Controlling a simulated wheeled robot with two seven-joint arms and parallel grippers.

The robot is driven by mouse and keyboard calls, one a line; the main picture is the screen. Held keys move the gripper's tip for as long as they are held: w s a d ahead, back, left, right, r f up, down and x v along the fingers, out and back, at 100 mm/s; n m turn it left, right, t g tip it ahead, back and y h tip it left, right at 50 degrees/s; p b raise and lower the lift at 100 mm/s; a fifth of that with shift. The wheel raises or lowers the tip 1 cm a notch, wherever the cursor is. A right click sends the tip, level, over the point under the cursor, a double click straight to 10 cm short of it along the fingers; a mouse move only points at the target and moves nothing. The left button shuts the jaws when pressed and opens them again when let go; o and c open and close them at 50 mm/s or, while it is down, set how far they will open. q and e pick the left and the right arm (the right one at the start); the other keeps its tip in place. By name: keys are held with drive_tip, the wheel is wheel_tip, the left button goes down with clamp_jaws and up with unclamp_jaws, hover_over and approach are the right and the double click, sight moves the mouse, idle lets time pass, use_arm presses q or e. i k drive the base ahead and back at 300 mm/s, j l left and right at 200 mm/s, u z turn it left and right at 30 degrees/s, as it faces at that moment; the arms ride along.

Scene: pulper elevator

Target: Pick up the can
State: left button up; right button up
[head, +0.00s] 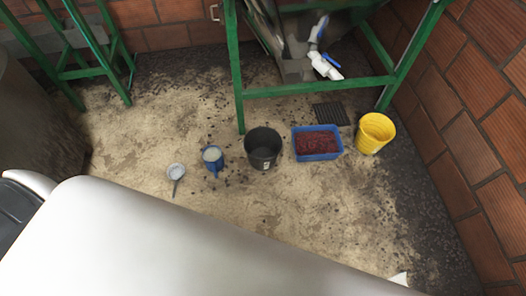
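A blue can-like vessel (212,161) with a handle, its open top showing a pale inside, stands upright on the dirt floor near the middle of the head view. It is the closest match to a can. It stands apart from a dark bucket to its right and a small strainer-like tool to its left. Neither of my grippers shows in the head view. No gripper is seen touching the vessel.
Behind is a green metal frame (310,90). Brick walls (468,95) bound the right and back. Floor left of the strainer is clear.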

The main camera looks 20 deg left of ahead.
sight(212, 156)
drive_tip(key=u, duration=1.3)
